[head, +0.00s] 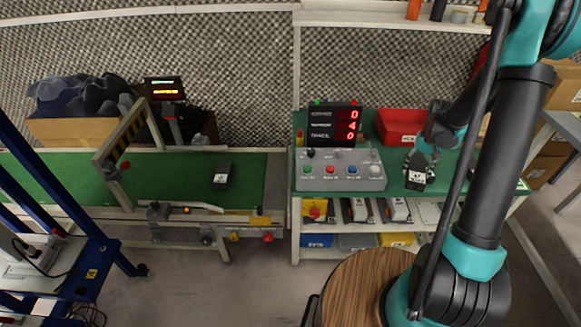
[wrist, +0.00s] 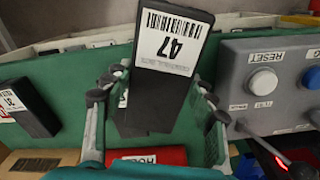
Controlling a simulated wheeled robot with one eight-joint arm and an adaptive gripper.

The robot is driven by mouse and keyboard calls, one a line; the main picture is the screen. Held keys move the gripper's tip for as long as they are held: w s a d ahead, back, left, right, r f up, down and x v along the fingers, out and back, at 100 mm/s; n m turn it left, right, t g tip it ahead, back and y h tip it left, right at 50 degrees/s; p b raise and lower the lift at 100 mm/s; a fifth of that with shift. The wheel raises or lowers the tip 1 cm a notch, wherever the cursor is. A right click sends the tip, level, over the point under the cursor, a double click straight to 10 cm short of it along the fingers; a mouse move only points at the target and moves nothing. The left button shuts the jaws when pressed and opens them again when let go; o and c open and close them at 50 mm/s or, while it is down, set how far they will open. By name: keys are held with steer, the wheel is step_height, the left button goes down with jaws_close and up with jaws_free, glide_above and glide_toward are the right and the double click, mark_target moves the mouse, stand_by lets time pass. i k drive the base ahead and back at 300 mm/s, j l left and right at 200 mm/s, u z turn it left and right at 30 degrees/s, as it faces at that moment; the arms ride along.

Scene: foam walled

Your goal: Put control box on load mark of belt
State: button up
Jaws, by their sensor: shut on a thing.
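A black box with a white label reading 47 (wrist: 172,60) is between the fingers of my gripper (wrist: 160,97) in the wrist view. The gripper is shut on it. In the head view my gripper (head: 424,156) is over the green bench on the right, with the black box (head: 417,182) at its fingertips. I take this box to be the control box. The green belt (head: 180,170) lies to the left, with another dark box (head: 222,175) on it. I cannot make out a load mark on the belt.
A grey button panel (head: 340,172) and a red-digit display (head: 335,125) stand left of the gripper. A red bin (head: 400,125) is behind it. Another labelled black box (wrist: 38,108) lies at left in the wrist view. A round wooden top (head: 360,285) is in front.

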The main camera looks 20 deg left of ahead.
mark_target(252, 178)
steer(key=k+u, duration=0.2)
steer(key=k, duration=0.3)
steer(key=k+j+u, duration=0.25)
steer(key=i+j+u, duration=0.15)
steer(key=j, duration=0.2)
steer(key=i+j+u, duration=0.15)
steer(key=j, duration=0.2)
steer(key=i+j, duration=0.2)
steer(key=j, duration=0.15)
steer(key=i+j+z, duration=0.15)
steer(key=i+j, duration=0.05)
steer(key=j, duration=0.1)
